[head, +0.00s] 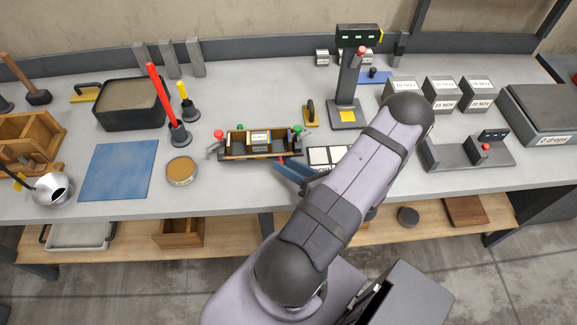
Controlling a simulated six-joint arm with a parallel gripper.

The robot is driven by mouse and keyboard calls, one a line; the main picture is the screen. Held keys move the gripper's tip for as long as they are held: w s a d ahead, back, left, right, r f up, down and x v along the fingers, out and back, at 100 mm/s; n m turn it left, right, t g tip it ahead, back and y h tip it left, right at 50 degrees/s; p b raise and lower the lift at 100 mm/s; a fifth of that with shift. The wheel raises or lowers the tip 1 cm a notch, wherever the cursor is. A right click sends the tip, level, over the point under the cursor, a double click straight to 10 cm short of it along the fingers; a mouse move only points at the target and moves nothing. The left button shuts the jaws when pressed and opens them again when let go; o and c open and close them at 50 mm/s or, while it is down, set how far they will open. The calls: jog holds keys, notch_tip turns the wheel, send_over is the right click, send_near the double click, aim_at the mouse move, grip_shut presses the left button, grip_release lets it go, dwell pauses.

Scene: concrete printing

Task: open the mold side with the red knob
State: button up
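The mold (232,154) stands on the bench in the middle of the head view. It is a dark long frame with yellowish parts and a white label inside. The red knob (219,134) is at its left end, on a grey lever-like part. A green knob (297,130) is at its right end. My gripper (281,166) has blue fingers and is low at the front right of the mold, well to the right of the red knob. A small red spot shows beside the fingertips. I cannot tell whether the fingers touch the mold or how far apart they are.
A round tan dish (181,171) and a blue mat (117,170) lie left of the mold. Red- and yellow-handled tools (178,134) stand behind the dish. A press-like stand (347,95) is behind right. White tiles (328,156) lie right, partly hidden by my arm.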

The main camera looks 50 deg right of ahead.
dwell(0.3)
jog(key=b+v, duration=0.2)
jog(key=v, duration=0.3)
jog(key=shift+s, duration=0.25)
jog(key=shift+v, duration=0.9)
jog(key=shift+r, duration=0.1)
